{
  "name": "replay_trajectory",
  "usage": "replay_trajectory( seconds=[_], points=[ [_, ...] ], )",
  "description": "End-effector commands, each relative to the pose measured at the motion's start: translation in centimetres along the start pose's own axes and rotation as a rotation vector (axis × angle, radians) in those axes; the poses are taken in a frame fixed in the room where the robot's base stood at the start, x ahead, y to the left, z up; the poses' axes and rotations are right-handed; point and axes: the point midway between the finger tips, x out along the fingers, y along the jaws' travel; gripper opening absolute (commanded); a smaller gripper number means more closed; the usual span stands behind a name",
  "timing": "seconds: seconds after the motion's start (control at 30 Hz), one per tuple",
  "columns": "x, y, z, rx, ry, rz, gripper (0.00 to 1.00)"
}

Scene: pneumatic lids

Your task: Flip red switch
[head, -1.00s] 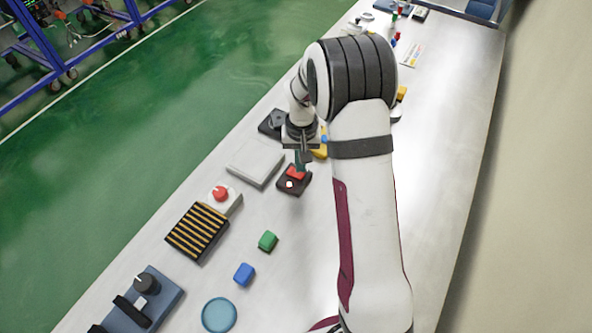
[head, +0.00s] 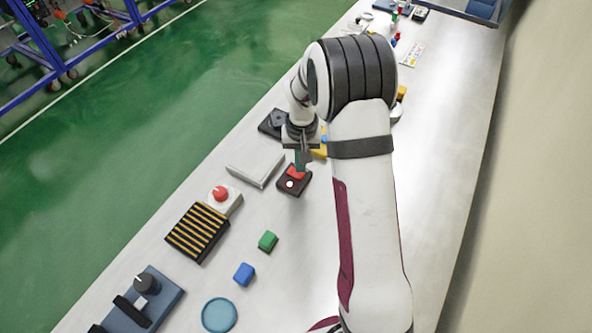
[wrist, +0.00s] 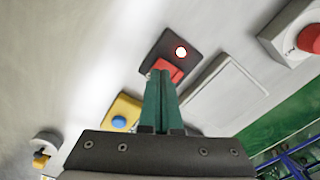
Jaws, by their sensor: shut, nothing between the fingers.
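The red switch (head: 297,173) is a red rocker on a dark base plate (head: 293,188) on the bench, under my gripper. In the wrist view the red rocker (wrist: 168,70) lies just beyond my fingertips, and a round lamp (wrist: 181,52) on the same base glows red with a white centre. My gripper (head: 301,165) points down with its green fingers closed together and empty. In the wrist view the fingertips (wrist: 161,76) overlap the near edge of the rocker. They look to be at or just above it; contact cannot be told. The fingers hide part of the rocker.
A pale flat panel (head: 255,161) lies left of the switch. A yellow box with a blue button (wrist: 122,112) is close by. A red round button on a white box (head: 221,194), a striped block (head: 197,232), and green (head: 268,241) and blue (head: 244,273) blocks stand nearer.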

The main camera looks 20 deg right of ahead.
Motion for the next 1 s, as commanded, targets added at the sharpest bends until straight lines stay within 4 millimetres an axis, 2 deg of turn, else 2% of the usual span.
replay_trajectory(
  seconds=[1.0],
  points=[
    [0.77, -0.01, -0.02, 0.000, 0.000, 0.000, 0.00]
  ],
)
